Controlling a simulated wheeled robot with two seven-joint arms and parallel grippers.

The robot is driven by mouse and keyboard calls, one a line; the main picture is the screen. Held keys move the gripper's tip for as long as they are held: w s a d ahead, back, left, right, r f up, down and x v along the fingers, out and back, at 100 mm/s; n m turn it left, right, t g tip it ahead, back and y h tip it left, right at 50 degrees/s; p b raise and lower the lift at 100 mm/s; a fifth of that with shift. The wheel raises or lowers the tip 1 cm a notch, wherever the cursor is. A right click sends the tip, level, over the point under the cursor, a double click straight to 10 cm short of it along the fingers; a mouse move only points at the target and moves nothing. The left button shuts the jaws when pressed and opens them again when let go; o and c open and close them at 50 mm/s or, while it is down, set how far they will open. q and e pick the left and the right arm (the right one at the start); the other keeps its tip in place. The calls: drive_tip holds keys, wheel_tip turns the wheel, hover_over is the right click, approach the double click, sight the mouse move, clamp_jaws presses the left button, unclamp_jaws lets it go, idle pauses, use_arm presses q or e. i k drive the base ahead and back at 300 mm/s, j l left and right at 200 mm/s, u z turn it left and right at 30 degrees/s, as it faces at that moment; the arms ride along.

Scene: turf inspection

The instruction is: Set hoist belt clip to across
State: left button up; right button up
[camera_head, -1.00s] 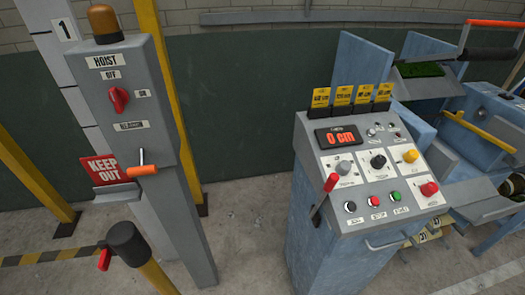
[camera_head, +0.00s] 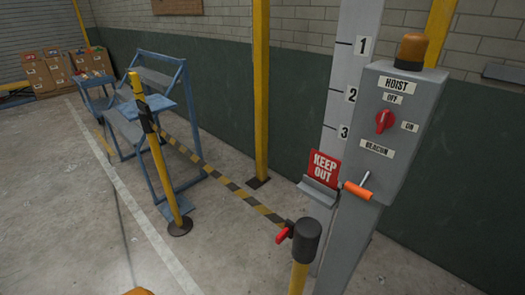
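A red belt clip (camera_head: 283,235) sits on the left side of the dark head of the near yellow post (camera_head: 303,240). A black-and-yellow striped belt (camera_head: 232,187) runs from the far yellow post (camera_head: 165,170) to the near post's head and spans the gap between them. Whether the clip is latched is too small to tell. The grey hoist box (camera_head: 400,115) stands behind the near post, with a red knob (camera_head: 385,121) and an orange-handled lever (camera_head: 357,190).
A red KEEP OUT sign (camera_head: 325,167) stands beside the hoist column. A blue stepped stand (camera_head: 160,100) is behind the belt at the left. Cardboard boxes (camera_head: 65,70) stand at the back left. The floor at the front left is open.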

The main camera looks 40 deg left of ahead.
sight(288, 231)
drive_tip(key=j+u, duration=0.1)
drive_tip(key=u, duration=0.4)
drive_tip(key=j+u, duration=0.1)
drive_tip(key=u, duration=0.35)
drive_tip(key=i+j+u, duration=0.15)
drive_tip(key=j, duration=0.2)
